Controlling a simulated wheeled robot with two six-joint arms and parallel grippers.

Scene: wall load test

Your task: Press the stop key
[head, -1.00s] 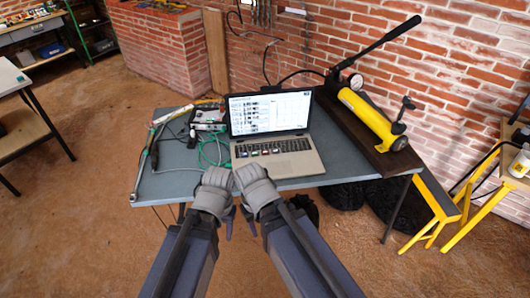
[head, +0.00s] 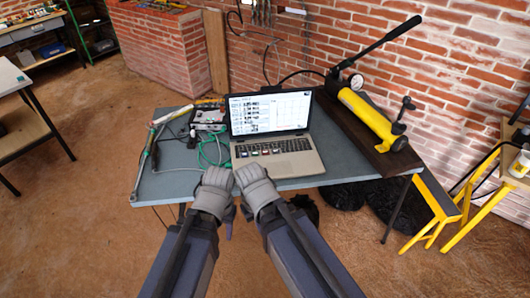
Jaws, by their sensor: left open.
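An open laptop (head: 308,166) stands on the grey table, its lit screen (head: 270,113) showing a list of rows on the left and a grid-like panel on the right. Several larger coloured keys (head: 266,151) lie in a row across its keyboard; their labels are too small to read, so I cannot tell which is the stop key. My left gripper (head: 217,178) is open just off the table's front edge, left of and below the laptop in the picture. My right gripper (head: 250,174) is beside it, at the laptop's front left corner; its jaw opening does not show clearly. Neither visibly touches a key.
A yellow hand pump (head: 366,118) with a long black lever and gauge sits on a dark board right of the laptop. Cables, a control box (head: 207,117) and a long metal tool (head: 146,160) lie on the table (head: 185,184) to the left. A brick wall stands behind.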

